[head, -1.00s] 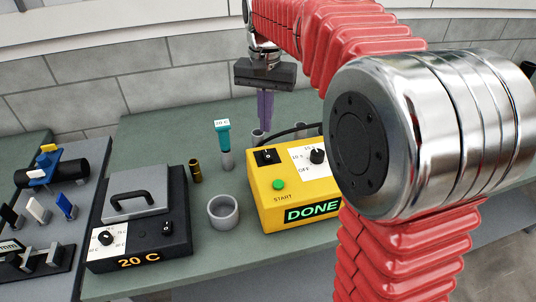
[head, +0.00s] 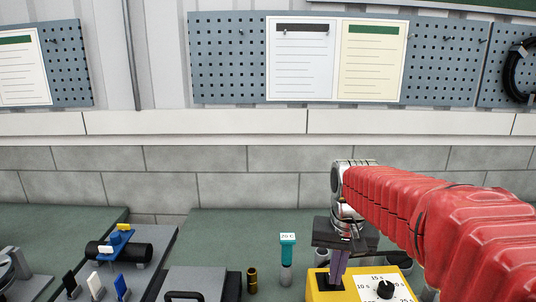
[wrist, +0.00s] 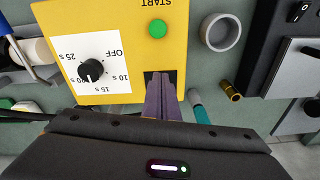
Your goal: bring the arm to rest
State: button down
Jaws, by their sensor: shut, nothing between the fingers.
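My gripper (head: 337,280) hangs fingers down over the yellow box (head: 322,294) in the head view. Its purple fingers are shut with nothing between them. In the wrist view my gripper (wrist: 160,82) shows its fingertips overlapping the black switch (wrist: 149,77) of the yellow box; I cannot tell whether they touch it. My red-sleeved arm (head: 400,215) reaches in from the right. The box's dial (head: 384,290) shows beside the fingers, and its green START button (wrist: 158,28) shows in the wrist view.
A teal-capped tube (head: 288,250) stands left of the box, with a brass cylinder (head: 252,281) and a black heater unit (head: 200,284) further left. A grey cup (wrist: 221,32) stands near the box. The wall with a pegboard (head: 228,60) is behind. Green bench is clear at the back left.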

jog(key=s+n+t, duration=0.2)
jog(key=s+t, duration=0.2)
jog(key=s, duration=1.4)
jog(key=shift+s+f, duration=0.2)
jog(key=shift+s, duration=0.05)
jog(key=shift+d+f, duration=0.1)
jog(key=w+r+g, duration=0.1)
jog(key=w+r, duration=0.5)
jog(key=w, duration=0.4)
jog(key=w+r+g, duration=0.1)
jog(key=w+r, duration=0.5)
jog(key=w, duration=0.4)
jog(key=shift+w+r, duration=0.25)
jog(key=shift+d, duration=0.1)
